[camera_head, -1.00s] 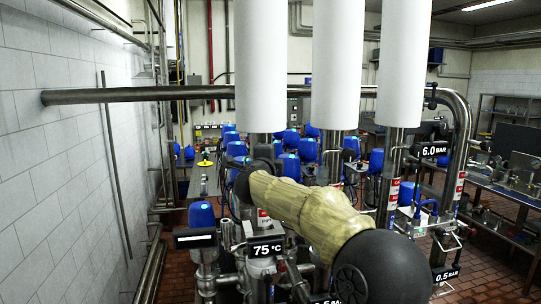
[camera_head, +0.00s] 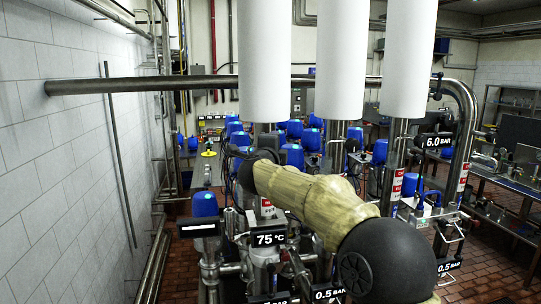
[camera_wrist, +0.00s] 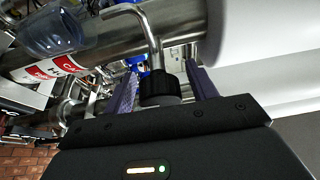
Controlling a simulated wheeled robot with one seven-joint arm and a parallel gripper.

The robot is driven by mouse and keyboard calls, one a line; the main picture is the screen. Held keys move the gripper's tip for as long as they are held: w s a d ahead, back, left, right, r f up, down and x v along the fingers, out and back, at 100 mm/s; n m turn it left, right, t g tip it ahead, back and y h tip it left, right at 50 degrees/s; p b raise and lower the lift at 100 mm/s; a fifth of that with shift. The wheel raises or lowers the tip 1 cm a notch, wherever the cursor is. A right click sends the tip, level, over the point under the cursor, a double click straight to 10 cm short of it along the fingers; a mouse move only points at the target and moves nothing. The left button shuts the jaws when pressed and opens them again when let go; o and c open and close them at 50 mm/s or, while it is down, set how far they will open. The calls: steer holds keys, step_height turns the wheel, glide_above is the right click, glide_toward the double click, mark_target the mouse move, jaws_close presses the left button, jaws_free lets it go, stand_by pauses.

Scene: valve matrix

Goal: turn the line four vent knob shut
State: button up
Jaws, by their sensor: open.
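In the wrist view a black ribbed knob (camera_wrist: 160,88) sits at the end of a bent steel tube (camera_wrist: 148,30) beside a thick steel pipe. My gripper (camera_wrist: 164,84) is open, with one finger on either side of the knob. The knob shows between the fingers, close in front of the palm; I cannot tell whether either finger touches it. No line number can be read on it. In the head view my forearm hides the gripper and the knob.
Three white cylinders (camera_head: 264,60) stand on steel pipes in front of me. A horizontal steel pipe (camera_head: 150,84) crosses behind them. Tiled floor (camera_head: 185,255) is clear at left.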

steer(key=s+a+b, duration=0.2)
steer(key=s+b, duration=0.4)
steer(key=s, duration=1.1)
steer(key=shift+b, duration=0.4)
steer(key=d+f+n+g+y, duration=0.1)
steer(key=d+f+n+g, duration=0.15)
steer(key=f+n, duration=0.4)
steer(key=s+d+f+n+g+y, duration=0.1)
steer(key=d+f+n+y, duration=0.15)
steer(key=f, duration=0.75)
steer(key=d+f+n+g+y, duration=0.1)
steer(key=d+f+n+g, duration=0.1)
steer(key=d+f+n, duration=0.35)
steer(key=s+d+f+n+g+h, duration=0.1)
steer(key=s+d+f+g, duration=0.4)
steer(key=s+f, duration=0.5)
steer(key=s+d+f+n+g+h, duration=0.1)
steer(key=s+d+f+n+g, duration=0.3)
steer(key=s+f, duration=0.6)
step_height(320, 180, down, 2)
steer(key=d+g, duration=0.1)
steer(key=d, duration=0.1)
steer(key=shift+s+d+h, duration=0.35)
